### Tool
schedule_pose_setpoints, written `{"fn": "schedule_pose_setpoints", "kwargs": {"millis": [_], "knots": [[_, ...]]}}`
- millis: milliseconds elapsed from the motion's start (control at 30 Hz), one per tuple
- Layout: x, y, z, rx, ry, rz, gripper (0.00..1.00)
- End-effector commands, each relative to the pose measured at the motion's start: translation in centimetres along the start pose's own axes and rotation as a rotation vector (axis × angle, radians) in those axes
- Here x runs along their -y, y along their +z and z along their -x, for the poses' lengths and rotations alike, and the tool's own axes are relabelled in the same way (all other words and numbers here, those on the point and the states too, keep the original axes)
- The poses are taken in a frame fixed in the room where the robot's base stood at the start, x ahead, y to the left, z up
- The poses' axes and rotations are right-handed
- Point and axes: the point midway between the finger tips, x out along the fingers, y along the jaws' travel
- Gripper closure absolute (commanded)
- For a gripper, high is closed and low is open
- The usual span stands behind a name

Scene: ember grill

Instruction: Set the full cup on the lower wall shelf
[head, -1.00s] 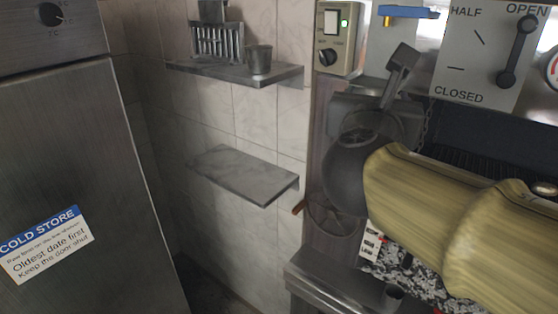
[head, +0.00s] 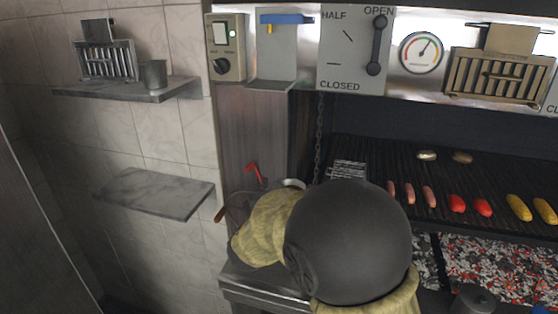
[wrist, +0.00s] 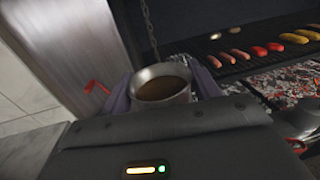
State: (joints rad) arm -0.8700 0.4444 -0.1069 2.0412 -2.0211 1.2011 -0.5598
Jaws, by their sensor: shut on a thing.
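In the wrist view a metal cup (wrist: 163,90) holds dark brown liquid. My gripper (wrist: 162,88) is shut on it, with a finger on either side, and the cup looks about upright. In the head view my arm hides my fingers and most of the cup; a small pale rim (head: 293,184) just past the arm may be the cup. The lower wall shelf (head: 155,192), a grey slab on the tiled wall, is bare and lies left of my arm. The cup is apart from it.
The upper shelf (head: 125,94) holds a metal rack (head: 105,62) and a small metal cup (head: 153,74). The grill (head: 365,155) with food and glowing coals lies to the right. A red hook (head: 253,171) and a chain (head: 319,130) are near my arm.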

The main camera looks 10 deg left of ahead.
Motion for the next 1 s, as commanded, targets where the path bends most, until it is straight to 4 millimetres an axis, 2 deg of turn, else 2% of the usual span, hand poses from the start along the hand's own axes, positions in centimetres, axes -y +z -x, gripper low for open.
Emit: {"fn": "schedule_pose_setpoints", "kwargs": {"millis": [33, 300, 600, 800, 1000], "knots": [[0.4, -2.2, -0.7, -0.002, -0.026, 0.01, 0.66], [4.0, -12.3, -3.4, -0.003, -0.142, 0.011, 0.66], [9.9, -23.3, -4.6, -0.004, -0.174, 0.015, 0.66], [14.2, -29.4, -4.3, -0.005, -0.125, 0.015, 0.66], [17.9, -34.1, -3.4, -0.006, -0.045, 0.014, 0.66]]}}
